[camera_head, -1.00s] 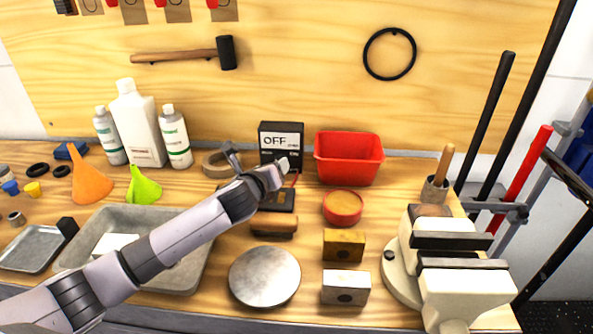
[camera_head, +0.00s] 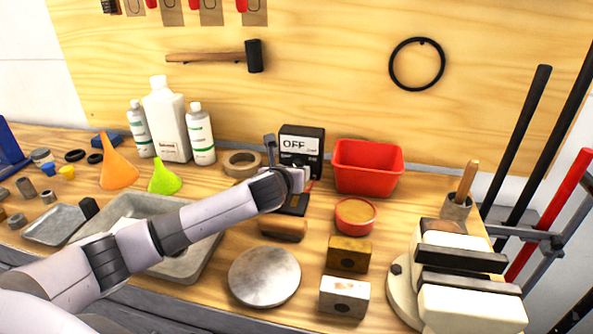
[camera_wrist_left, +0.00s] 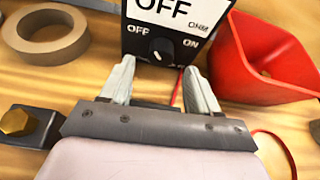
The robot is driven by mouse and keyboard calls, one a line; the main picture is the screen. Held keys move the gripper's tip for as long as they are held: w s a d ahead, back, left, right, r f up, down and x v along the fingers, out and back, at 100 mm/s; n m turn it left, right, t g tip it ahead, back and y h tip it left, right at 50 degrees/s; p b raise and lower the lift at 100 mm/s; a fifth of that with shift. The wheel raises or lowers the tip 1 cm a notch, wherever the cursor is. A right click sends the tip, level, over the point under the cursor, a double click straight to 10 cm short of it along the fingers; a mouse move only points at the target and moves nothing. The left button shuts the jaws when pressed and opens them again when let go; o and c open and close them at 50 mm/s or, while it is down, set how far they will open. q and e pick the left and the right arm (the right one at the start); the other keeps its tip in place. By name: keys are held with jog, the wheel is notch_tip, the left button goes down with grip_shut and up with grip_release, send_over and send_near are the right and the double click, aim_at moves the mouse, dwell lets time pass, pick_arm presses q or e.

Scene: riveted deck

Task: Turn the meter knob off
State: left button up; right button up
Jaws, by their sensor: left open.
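The meter (camera_head: 301,145) is a black box with a white display reading OFF, standing at the back of the bench against the board. In the left wrist view its small black knob (camera_wrist_left: 161,49) sits under the display, between the printed labels OFF on the left and ON on the right. The knob's exact pointing direction is hard to tell. My left gripper (camera_wrist_left: 160,68) is open and empty, its fingertips spread either side of the knob and just short of it in the picture. In the head view the left gripper (camera_head: 287,163) is in front of the meter. My right gripper is not in view.
A red bin (camera_head: 367,168) stands right of the meter. A tape roll (camera_head: 242,164) lies to its left. White bottles (camera_head: 167,125), funnels and a grey tray (camera_head: 190,262) are farther left. A vise (camera_head: 455,275) is at the right.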

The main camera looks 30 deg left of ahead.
pick_arm(q)
jog(key=shift+x, duration=1.9)
